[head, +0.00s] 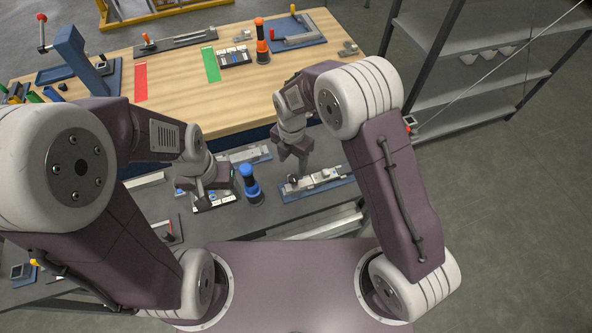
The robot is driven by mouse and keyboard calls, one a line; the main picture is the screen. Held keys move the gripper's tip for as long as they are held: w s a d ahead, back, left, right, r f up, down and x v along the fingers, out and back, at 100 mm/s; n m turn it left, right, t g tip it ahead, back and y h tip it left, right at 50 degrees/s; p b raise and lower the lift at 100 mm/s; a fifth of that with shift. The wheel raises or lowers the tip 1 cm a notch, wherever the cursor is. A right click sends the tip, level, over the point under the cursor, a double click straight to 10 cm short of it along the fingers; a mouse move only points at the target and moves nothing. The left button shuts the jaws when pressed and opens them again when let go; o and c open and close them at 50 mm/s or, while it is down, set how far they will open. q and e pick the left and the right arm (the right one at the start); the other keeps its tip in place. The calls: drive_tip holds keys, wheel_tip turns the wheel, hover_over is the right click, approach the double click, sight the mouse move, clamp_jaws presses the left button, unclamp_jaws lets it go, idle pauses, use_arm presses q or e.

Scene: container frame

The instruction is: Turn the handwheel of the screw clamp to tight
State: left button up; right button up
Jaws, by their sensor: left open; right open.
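A low grey fixture on a blue base plate (335,186) lies on the grey lower bench at the centre right. It looks like the screw clamp, with a small dark part at its left end that may be the handwheel; my gripper partly hides that end. My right gripper (291,168) is open, pointing down just above and behind that left end. I cannot tell if it touches. My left gripper (207,192) is open, above a dark and white tray on the lower bench, left of the blue-topped cylinder.
The blue-topped cylinder (250,184) stands between my grippers. The wooden table (180,93) behind carries a blue press (75,55), an orange-topped cylinder (262,45), and red (141,82) and green (210,64) strips. A metal shelf (480,85) stands at right.

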sight(294, 178)
wheel_tip(294, 178, down, 9)
drive_tip(key=p, duration=0.2)
drive_tip(key=shift+d+r+p, duration=0.1)
drive_tip(key=shift+r+p, duration=0.1)
drive_tip(key=shift+p, duration=0.1)
drive_tip(key=shift+f, duration=0.3)
drive_tip(key=shift+c, duration=0.6)
clamp_jaws()
